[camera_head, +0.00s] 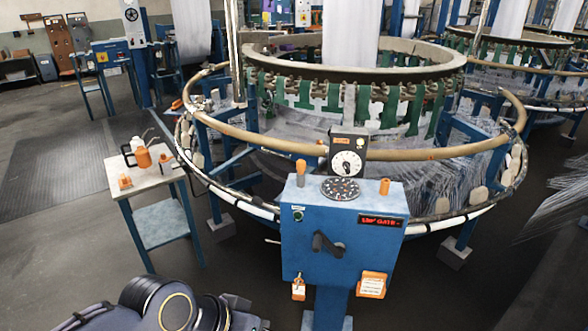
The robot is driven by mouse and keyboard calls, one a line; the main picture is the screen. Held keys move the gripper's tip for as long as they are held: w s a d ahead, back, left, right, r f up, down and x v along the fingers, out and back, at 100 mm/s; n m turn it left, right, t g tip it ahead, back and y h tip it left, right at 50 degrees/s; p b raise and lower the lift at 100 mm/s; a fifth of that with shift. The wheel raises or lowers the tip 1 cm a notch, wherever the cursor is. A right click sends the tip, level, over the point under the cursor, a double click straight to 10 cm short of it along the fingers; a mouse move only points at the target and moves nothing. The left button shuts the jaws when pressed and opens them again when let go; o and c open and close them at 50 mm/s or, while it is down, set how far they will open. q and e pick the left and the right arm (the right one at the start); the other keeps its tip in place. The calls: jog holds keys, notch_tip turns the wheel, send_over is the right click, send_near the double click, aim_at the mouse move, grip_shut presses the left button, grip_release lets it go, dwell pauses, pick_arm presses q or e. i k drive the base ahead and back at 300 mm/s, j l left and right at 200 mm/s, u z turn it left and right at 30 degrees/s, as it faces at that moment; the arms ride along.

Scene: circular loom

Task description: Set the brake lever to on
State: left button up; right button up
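A blue control box (345,240) stands on a post in front of the circular loom. An orange-capped lever (300,172) stands upright at the left of its top, and a shorter orange knob (384,186) is at the right. A black handle (327,243) sits on the front face, tilted. I cannot tell for sure which of these is the brake lever; no brake label is readable. Dark links of my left arm show at the bottom left, apart from the box. Neither gripper can be seen.
The loom's tan ring rail (275,143) curves behind the box, with a dial gauge (347,160) beside it. A small side table (150,181) with an orange can and other small items stands at the left.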

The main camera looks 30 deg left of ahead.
aim_at(257, 201)
jog(key=u, duration=1.3)
